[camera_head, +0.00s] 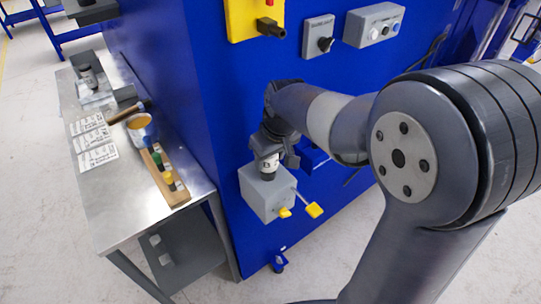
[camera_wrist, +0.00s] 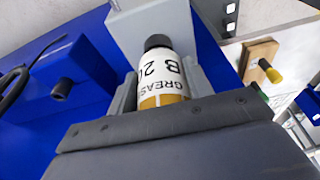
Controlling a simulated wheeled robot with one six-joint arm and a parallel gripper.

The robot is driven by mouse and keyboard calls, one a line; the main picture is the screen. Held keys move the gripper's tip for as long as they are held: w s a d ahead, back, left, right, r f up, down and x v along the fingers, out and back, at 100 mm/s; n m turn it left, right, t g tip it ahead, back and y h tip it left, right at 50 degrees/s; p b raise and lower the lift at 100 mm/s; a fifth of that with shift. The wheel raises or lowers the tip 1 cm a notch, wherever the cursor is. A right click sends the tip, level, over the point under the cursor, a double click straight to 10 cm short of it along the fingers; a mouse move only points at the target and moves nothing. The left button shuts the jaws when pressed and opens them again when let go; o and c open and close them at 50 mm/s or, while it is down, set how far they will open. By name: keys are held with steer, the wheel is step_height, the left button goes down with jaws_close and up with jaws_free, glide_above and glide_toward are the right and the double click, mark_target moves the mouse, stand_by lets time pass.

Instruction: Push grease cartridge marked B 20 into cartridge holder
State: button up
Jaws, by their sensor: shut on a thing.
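The grease cartridge (camera_wrist: 163,75) has a black cap, a white label reading "GREASE B 20" upside down in the wrist view, and an amber lower part. My gripper (camera_wrist: 160,68) is shut on it, with a grey finger on each side. In the head view my gripper (camera_head: 272,143) points down, and the cartridge (camera_head: 267,165) shows below it at the top of a grey box, which looks like the cartridge holder (camera_head: 266,195). The holder (camera_wrist: 150,20) lies beyond the cap in the wrist view. The cap overlaps its near face; I cannot tell whether it has entered.
At left, a metal table (camera_head: 120,215) carries a wooden rack (camera_head: 172,185) with coloured caps, a cup (camera_head: 140,128), a hammer and printed sheets (camera_head: 92,140).

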steer(key=shift+f+b, duration=0.4)
steer(key=shift+f, duration=0.2)
steer(key=o, duration=1.2)
steer(key=shift+c, duration=0.2)
steer(key=shift+w+a+p+v, duration=0.1)
steer(key=shift+w+p+v, duration=0.1)
steer(key=shift+p+v, duration=0.7)
steer(key=shift+w+a+p+v, duration=0.2)
steer(key=shift+p+v, duration=0.55)
steer(key=shift+v, duration=0.3)
steer(key=shift+w+a+p+v, duration=0.1)
steer(key=shift+w+p+v, duration=0.1)
steer(key=shift+p+v, duration=0.7)
steer(key=shift+r, duration=0.3)
steer(key=v, duration=1)
steer(key=shift+d+r+b, duration=0.15)
steer(key=shift+r+b, duration=0.2)
steer(key=shift+b, duration=0.1)
steer(key=shift+f, duration=0.1)
